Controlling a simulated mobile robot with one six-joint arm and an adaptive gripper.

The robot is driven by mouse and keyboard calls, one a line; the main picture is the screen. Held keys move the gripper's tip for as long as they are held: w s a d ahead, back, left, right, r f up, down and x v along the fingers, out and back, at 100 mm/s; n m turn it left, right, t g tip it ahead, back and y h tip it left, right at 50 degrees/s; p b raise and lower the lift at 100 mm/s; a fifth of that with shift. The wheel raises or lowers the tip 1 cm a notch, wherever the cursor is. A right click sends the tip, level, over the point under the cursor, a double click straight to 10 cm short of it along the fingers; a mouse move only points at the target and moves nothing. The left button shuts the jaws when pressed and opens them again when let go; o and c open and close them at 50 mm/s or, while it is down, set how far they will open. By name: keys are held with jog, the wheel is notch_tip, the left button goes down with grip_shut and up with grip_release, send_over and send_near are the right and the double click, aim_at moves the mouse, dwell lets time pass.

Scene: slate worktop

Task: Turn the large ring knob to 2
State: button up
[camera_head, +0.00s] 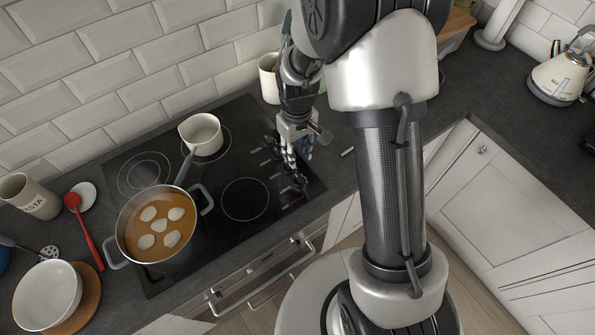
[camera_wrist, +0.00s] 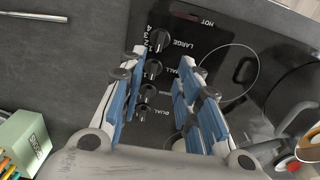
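The large ring knob (camera_wrist: 159,40) is a round black knob beside the word LARGE on the black glass hob. Digits stand along its left side in the wrist view; its pointer is too small to read surely. In the head view it appears to be the front knob (camera_head: 299,182) of the row at the hob's right side. My gripper (camera_wrist: 162,60) is open and empty, its blue-padded fingers pointing down over the knob row. The large knob shows just beyond the fingertips, apart from them. In the head view my gripper (camera_head: 296,158) hangs above the knobs.
Other knobs, one the small ring knob (camera_wrist: 152,69), line up between my fingers. A pot of orange soup (camera_head: 155,240) and a white saucepan (camera_head: 202,132) stand on the hob (camera_head: 225,170). A pale green box (camera_wrist: 22,140) stands at lower left in the wrist view.

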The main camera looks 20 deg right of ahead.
aim_at(297, 177)
notch_tip(297, 177, down, 12)
jog(key=shift+f+b, duration=0.1)
jog(key=shift+b, duration=0.65)
grip_shut()
